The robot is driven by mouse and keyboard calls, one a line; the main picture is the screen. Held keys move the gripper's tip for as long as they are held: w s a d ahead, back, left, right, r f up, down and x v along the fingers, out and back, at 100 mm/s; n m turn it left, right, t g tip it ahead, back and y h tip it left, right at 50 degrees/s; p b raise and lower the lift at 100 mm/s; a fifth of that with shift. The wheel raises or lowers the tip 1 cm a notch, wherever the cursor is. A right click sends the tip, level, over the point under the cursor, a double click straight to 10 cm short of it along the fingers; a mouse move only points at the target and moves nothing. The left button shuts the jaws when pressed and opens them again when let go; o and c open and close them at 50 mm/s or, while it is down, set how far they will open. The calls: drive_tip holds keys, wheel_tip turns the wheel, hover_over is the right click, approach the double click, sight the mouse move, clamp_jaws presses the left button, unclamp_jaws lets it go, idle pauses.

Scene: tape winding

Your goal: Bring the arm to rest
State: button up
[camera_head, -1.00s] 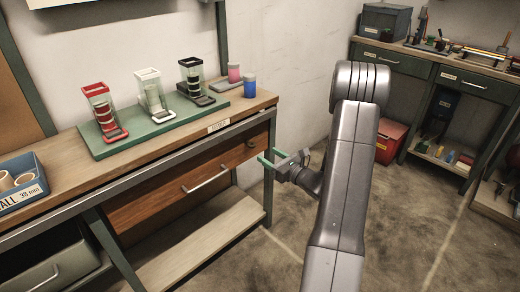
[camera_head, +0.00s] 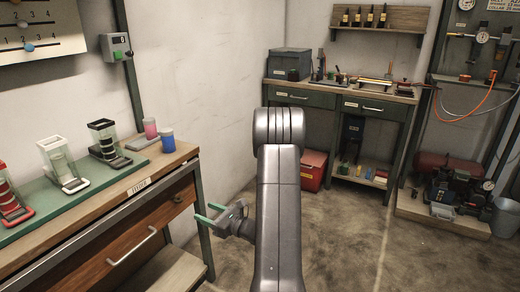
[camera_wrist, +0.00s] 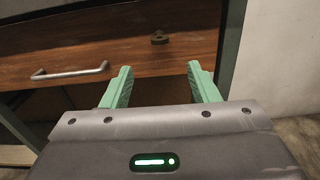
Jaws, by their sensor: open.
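My gripper (camera_head: 215,213) is open and empty, with its green fingers pointing left near the right end of the workbench (camera_head: 95,225). My arm rises in front of the head camera and partly hides the floor. In the wrist view my gripper's two fingers (camera_wrist: 160,84) stand apart with nothing between them. Beyond them is the wooden drawer front (camera_wrist: 120,45) with a metal handle (camera_wrist: 70,73). I cannot tell the exact gap between fingertips and drawer.
A second bench (camera_head: 340,95) and a red box (camera_head: 313,170) stand at the back. The floor (camera_head: 345,240) right of my arm is clear.

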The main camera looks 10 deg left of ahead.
sight(181, 201)
drive_tip(key=b+x, duration=0.1)
drive_tip(key=x, duration=1)
drive_tip(key=shift+w+a, duration=0.1)
drive_tip(key=shift+a, duration=0.3)
drive_tip(key=p+v, duration=0.2)
drive_tip(key=v, duration=1.2)
drive_tip(key=w+a+n+b, duration=0.1)
drive_tip(key=a+n+b, duration=0.1)
drive_tip(key=a+n, duration=0.2)
drive_tip(key=w+a+n+b, duration=0.2)
drive_tip(key=a+n, duration=0.2)
drive_tip(key=w+a+n+b, duration=0.2)
drive_tip(key=a+n, duration=0.2)
drive_tip(key=shift+w+a+n+b, duration=0.2)
drive_tip(key=shift+a+n+b, duration=0.1)
drive_tip(key=shift+a+b, duration=0.1)
drive_tip(key=p+v, duration=0.1)
drive_tip(key=v, duration=0.7)
drive_tip(key=shift+d, duration=0.2)
